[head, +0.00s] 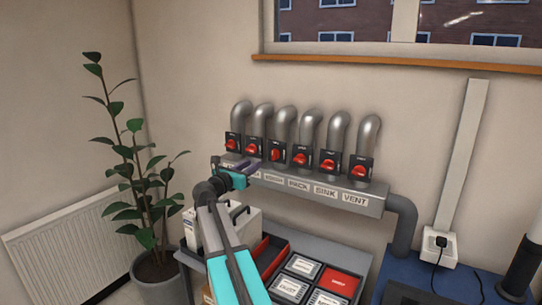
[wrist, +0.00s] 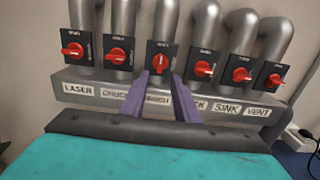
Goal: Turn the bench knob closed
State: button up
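The bench knob (wrist: 161,63) is the red handle on the third black plate from the left, above the "BENCH" label. In the wrist view its handle stands upright, while the other handles lie more sideways. It also shows in the head view (head: 277,155). My gripper (wrist: 161,80) is open and empty, its two purple fingers apart, with the bench label between them. The fingertips appear just below the knob in the wrist view; I cannot tell the distance to it. In the head view my gripper (head: 253,165) is in front of the left part of the manifold, hiding some labels.
The grey manifold (head: 318,194) carries several bent pipes with similar red knobs. The pack knob (wrist: 204,69) and the knob left of bench (wrist: 117,55) are close neighbours. Below are a grey bench with black-and-red trays (head: 341,282) and a white box. A plant (head: 142,180) stands left.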

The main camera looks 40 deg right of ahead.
aim_at(273, 153)
jog(key=shift+d, duration=0.15)
jog(key=p+x, duration=0.3)
jog(key=x, duration=1)
jog(key=shift+d, duration=0.4)
jog(key=shift+c, duration=0.3)
grip_shut()
jog(key=shift+a+f, duration=0.1)
jog(key=shift+f, duration=0.05)
